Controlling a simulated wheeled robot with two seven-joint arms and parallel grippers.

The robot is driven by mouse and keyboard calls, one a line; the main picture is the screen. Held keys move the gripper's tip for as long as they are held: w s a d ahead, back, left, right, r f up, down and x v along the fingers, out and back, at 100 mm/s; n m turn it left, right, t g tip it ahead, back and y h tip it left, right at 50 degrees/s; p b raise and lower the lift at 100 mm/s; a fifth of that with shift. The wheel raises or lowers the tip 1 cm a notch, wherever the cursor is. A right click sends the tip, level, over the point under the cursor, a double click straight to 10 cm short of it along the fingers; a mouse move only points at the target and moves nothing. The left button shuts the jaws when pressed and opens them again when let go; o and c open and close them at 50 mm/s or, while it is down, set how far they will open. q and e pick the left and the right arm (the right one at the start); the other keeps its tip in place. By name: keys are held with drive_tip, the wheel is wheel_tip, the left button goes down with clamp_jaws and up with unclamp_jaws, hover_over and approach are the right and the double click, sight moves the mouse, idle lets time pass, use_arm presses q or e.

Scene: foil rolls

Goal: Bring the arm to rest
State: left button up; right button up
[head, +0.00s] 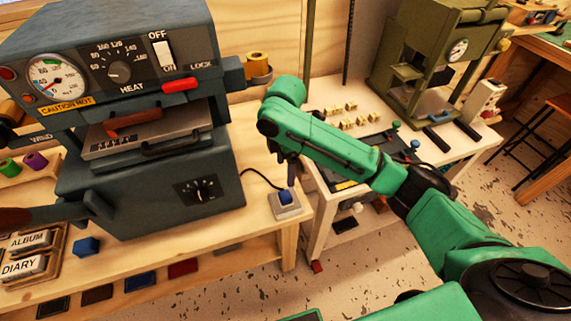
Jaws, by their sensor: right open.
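My right arm comes in from the lower right, green with dark joints, and reaches across to the middle of the view. Its wrist bends down, and the right gripper (290,178) points downward just above a blue push button (286,196) on a small grey box. The gripper looks small and dark from here, and the gap between its fingers is hard to make out; it is open, with nothing seen in it. Whether the fingertips touch the button I cannot tell. My left gripper is not in view.
A dark hot-foil press (150,190) with gauge, heat dial and switch fills the left of the wooden bench (262,225). A blue block (87,246) and type trays stand in front. A white table (470,145) with a green press (440,50) is behind my arm.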

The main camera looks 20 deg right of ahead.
drive_tip(key=shift+r, duration=0.65)
drive_tip(key=shift+f, duration=0.15)
